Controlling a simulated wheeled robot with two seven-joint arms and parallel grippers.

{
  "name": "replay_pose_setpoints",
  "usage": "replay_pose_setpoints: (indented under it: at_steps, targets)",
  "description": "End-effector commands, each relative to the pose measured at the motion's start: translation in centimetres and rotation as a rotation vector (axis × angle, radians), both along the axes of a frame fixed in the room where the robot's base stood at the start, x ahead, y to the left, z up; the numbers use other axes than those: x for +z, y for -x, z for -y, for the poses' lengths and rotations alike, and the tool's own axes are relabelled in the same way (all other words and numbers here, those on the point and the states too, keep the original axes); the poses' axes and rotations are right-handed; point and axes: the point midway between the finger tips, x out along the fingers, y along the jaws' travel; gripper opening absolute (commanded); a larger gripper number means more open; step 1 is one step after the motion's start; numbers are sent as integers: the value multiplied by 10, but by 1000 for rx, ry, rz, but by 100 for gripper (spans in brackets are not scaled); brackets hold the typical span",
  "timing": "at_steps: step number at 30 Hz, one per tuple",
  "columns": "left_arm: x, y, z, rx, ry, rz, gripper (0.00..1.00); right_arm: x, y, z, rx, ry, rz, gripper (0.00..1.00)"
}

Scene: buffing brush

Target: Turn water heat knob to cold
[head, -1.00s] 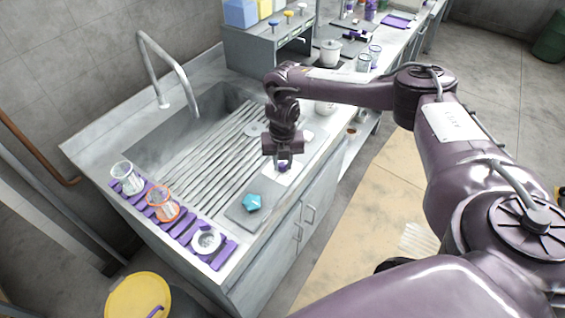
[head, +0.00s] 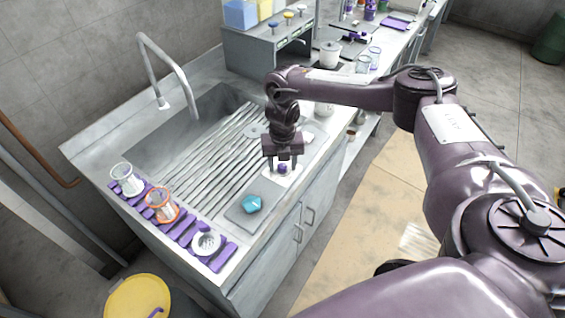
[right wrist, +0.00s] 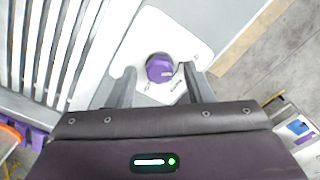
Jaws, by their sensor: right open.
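The water heat knob appears to be the small purple knob (right wrist: 160,68) on a white plate (right wrist: 185,45) in the right wrist view. In the head view the knob (head: 282,168) shows just below my right gripper (head: 283,165). My right gripper is open and points down. In the right wrist view its two fingers (right wrist: 158,88) stand apart, one on each side of the knob's near side, with nothing held between them. I cannot tell whether either finger touches the knob. The markings on the plate are too small to read. My left gripper is out of view.
The sink's tap (head: 172,75) stands at the back left. A teal object (head: 251,203) lies on a grey pad near the counter's front. A purple rack (head: 190,232) with glassware lines the near left edge. A grey box (head: 265,50) with small knobs stands behind.

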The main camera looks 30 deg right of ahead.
Motion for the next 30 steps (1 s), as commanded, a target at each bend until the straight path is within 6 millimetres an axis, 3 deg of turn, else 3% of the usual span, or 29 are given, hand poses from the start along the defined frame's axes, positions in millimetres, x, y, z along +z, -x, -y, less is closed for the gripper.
replay_pose_setpoints:
  at_steps: [5,11,15,30]
  targets:
    - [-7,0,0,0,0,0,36,16,-1,0,0,-2,5,47]
    - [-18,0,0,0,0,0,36,51,-1,0,1,-1,5,47]
    - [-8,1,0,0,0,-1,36,73,-1,0,2,0,4,47]
    - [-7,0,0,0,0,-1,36,78,0,0,0,0,1,47]
